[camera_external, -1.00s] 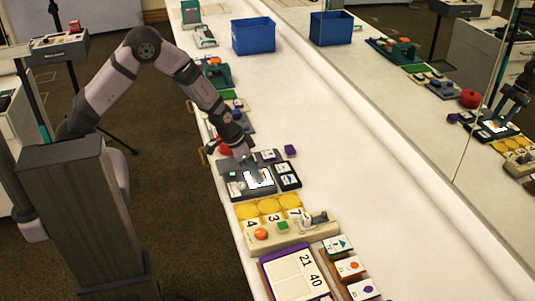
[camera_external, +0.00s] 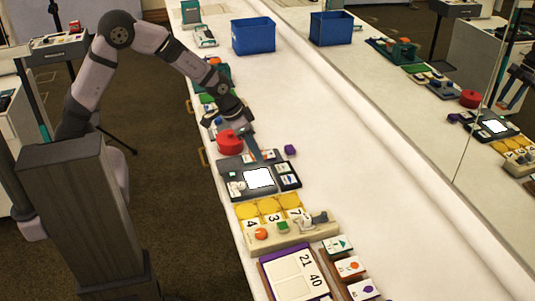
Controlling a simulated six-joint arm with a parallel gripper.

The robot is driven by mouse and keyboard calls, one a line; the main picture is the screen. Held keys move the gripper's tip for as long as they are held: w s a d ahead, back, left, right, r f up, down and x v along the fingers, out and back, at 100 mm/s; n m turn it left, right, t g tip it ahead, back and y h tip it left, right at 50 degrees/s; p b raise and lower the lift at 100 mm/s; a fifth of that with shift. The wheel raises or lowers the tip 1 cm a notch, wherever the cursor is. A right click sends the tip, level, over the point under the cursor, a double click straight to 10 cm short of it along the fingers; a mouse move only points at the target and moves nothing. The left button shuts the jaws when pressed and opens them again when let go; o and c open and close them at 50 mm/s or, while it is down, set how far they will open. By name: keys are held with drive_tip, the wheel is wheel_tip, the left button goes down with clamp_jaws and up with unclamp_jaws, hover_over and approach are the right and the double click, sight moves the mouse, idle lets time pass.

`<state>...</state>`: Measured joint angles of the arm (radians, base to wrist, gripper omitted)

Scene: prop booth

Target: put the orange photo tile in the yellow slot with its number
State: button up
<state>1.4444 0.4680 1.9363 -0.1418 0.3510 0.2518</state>
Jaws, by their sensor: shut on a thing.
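My gripper (camera_external: 255,151) is above the back edge of the dark grey tray (camera_external: 234,170). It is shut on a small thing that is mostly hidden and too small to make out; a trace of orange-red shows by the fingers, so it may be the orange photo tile. The tray has a bare, bright white pad (camera_external: 258,178) in its middle and small picture tiles at its sides. In front of the tray is a row of yellow round slots (camera_external: 267,206), with number cards 4 (camera_external: 251,223), 3 (camera_external: 273,217) and 7 (camera_external: 294,212) below them.
A red round object (camera_external: 229,143) stands beside my gripper. A beige strip (camera_external: 290,233) with an orange knob lies in front of the numbers. A blue bin (camera_external: 253,36) stands far back. The table's right side is clear, bounded by a mirror.

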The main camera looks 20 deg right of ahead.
drive_tip(key=shift+r, duration=0.2)
drive_tip(key=shift+s+d+f+m+g, duration=0.15)
drive_tip(key=shift+d+m, duration=0.25)
drive_tip(key=shift+s+d+f+m+g, duration=0.15)
drive_tip(key=shift+d+m, duration=0.2)
drive_tip(key=shift+m, duration=0.05)
drive_tip(key=s+d+f+m+g+y, duration=0.4)
drive_tip(key=s+m, duration=0.5)
drive_tip(key=m, duration=0.7)
drive_tip(key=shift+s+d+y, duration=0.25)
drive_tip(key=shift+d+y, duration=0.05)
drive_tip(key=shift+d, duration=1.05)
drive_tip(key=shift+f, duration=0.15)
drive_tip(key=shift+f+b, duration=1.75)
drive_tip(key=shift+f, duration=1.5)
